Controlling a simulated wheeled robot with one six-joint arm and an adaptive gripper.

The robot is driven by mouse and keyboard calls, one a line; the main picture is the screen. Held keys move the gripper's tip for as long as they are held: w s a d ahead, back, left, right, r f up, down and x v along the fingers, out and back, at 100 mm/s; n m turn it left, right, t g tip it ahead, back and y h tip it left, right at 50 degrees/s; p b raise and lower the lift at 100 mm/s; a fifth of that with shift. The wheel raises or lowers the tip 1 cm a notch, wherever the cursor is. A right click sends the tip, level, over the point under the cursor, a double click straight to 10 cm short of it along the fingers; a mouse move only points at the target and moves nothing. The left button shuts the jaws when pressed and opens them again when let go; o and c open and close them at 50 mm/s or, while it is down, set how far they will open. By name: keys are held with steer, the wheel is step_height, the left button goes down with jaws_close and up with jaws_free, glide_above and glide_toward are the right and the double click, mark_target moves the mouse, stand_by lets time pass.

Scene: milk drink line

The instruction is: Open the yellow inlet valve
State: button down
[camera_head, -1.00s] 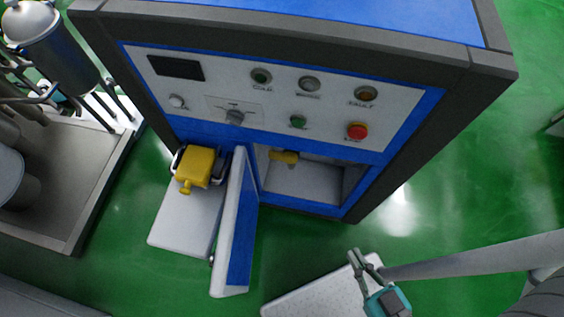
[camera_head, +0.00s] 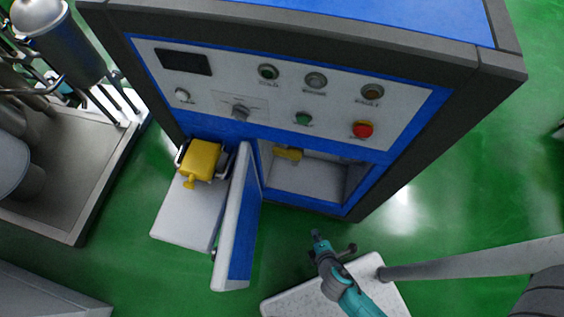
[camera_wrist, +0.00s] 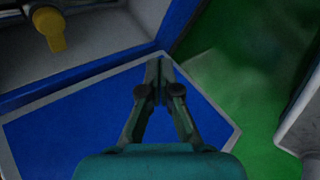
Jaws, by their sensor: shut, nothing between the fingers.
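A yellow valve handle (camera_head: 288,153) sits inside the open lower compartment of the machine, near its top left. It also shows in the wrist view as a yellow knob (camera_wrist: 50,30) on a dark bar at the upper left. My gripper (camera_head: 318,237) is in front of the open compartment, apart from the handle. In the wrist view my gripper (camera_wrist: 160,68) is shut and empty, its fingertips together over the blue panel of the open door (camera_wrist: 75,120). The handle lies ahead and left of the fingertips there.
The open door (camera_head: 238,220) swings out left of the compartment. A second yellow part (camera_head: 203,158) sits left of it, above a white panel (camera_head: 185,215). The control panel (camera_head: 345,108) has a red button (camera_head: 362,129). Green floor lies free to the right.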

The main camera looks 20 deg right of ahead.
mark_target(287, 153)
steer(key=w+a+f+n+h, duration=0.1)
steer(key=w+f+n+h, duration=0.15)
steer(key=w, duration=0.35)
steer(key=w+a+f+n+h, duration=0.1)
steer(key=w+f+n, duration=0.1)
steer(key=w+n, duration=0.35)
steer(key=w+a+r+n+t+h, duration=0.2)
steer(key=w+a+r+n+h, duration=0.1)
steer(key=w, duration=0.8)
steer(key=shift+a+r+n, duration=0.3)
steer(key=shift+a+r, duration=0.35)
steer(key=shift+w, duration=0.1)
steer(key=w+d, duration=0.5)
steer(key=w, duration=0.2)
steer(key=shift+w+d+r, duration=0.25)
steer(key=shift+d+r, duration=0.05)
